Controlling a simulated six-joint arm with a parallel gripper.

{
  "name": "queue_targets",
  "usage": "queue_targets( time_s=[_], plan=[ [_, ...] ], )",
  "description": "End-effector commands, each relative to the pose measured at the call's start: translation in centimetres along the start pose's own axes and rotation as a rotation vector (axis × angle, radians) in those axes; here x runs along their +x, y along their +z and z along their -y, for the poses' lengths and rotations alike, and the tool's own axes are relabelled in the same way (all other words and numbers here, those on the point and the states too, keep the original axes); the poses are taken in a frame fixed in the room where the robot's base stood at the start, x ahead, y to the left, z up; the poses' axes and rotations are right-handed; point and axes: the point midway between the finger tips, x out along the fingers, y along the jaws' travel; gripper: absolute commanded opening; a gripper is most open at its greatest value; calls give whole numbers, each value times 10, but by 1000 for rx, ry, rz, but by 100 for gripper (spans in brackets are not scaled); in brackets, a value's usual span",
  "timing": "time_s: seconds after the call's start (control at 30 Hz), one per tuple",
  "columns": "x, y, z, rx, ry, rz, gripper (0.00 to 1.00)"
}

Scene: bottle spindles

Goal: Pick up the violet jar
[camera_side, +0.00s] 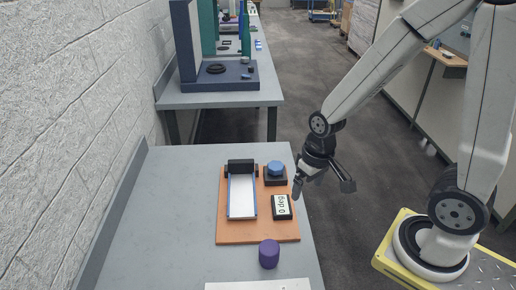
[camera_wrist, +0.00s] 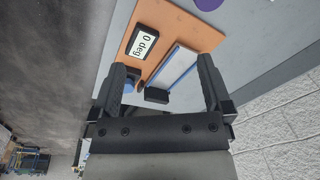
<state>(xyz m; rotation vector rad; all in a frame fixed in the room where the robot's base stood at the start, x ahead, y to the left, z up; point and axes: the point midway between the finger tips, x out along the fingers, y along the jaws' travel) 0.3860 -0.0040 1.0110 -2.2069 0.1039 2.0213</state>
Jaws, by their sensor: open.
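The violet jar (camera_side: 269,254) stands upright on the grey table, just in front of the orange board's near edge in the side view. In the wrist view only part of the violet jar (camera_wrist: 208,4) shows, cut off by the top edge. My gripper (camera_side: 324,186) is open and empty, in the air by the table's right edge, behind and to the right of the jar and well apart from it. In the wrist view the two fingers of my gripper (camera_wrist: 160,80) are spread wide with nothing between them touching.
The orange board (camera_side: 229,236) carries a white tray with blue edges (camera_side: 242,197), a "0 deg" display (camera_side: 282,207) and a blue knob on a black base (camera_side: 275,168). A white sheet (camera_side: 258,285) lies at the front. The table's left side is clear beside the brick wall.

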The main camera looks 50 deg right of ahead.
Motion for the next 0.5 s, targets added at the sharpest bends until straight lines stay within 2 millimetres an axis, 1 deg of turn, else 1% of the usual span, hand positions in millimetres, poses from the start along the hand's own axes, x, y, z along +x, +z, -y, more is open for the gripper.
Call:
queue_targets(
  time_s=[0.03, 0.2, 0.5],
  plan=[
    [7, 2, -2, 47, -11, 45, 100],
    [29, 11, -4, 220, -66, 196, 100],
    [65, 21, 3, 534, -198, 451, 100]
  ],
)
